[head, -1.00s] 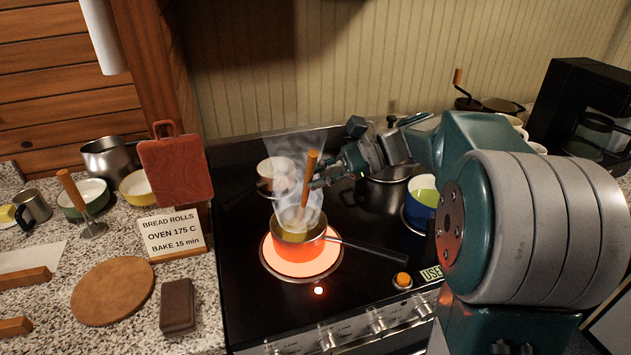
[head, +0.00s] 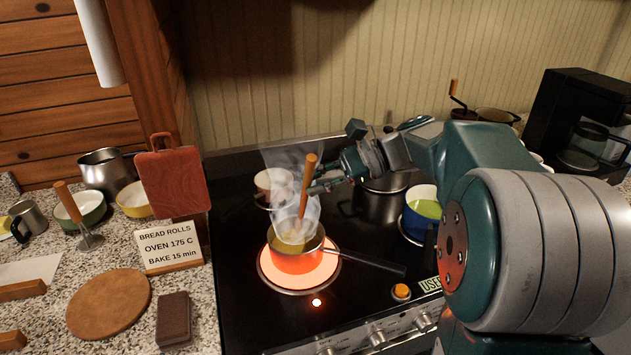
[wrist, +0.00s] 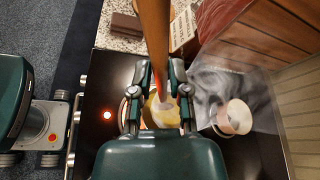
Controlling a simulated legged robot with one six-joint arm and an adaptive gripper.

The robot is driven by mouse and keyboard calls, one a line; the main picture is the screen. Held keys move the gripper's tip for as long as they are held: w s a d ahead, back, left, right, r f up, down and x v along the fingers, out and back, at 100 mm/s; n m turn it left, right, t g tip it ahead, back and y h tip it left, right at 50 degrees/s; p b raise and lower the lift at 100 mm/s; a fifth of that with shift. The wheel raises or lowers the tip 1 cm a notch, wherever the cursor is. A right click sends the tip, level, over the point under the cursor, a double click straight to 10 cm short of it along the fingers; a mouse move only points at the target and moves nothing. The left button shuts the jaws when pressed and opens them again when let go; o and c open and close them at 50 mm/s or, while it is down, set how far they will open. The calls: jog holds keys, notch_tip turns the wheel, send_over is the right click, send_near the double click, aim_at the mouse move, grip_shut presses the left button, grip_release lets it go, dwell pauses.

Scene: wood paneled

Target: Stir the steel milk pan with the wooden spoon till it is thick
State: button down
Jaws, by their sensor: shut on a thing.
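The steel milk pan (head: 297,262) sits on the glowing front-left burner (head: 318,273), its dark handle pointing right. Steam rises from it, and pale yellow liquid shows inside. My gripper (head: 314,188) is shut on the wooden spoon (head: 308,181), above and to the right of the pan. The spoon stands nearly upright with its lower end in the pan. In the wrist view the spoon (wrist: 154,35) runs between the fingers of my gripper (wrist: 158,85), and the pan's yellow contents (wrist: 163,112) show beyond; how deep the spoon reaches is hidden.
A white pot (head: 271,183) stands behind the pan. A steel pot (head: 378,205) and a blue pot with green contents (head: 423,212) stand to the right. Left counter holds a recipe card (head: 168,243), round board (head: 108,303) and bowls.

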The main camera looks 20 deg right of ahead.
notch_tip(320, 180, up, 5)
dwell(0.6)
dwell(0.3)
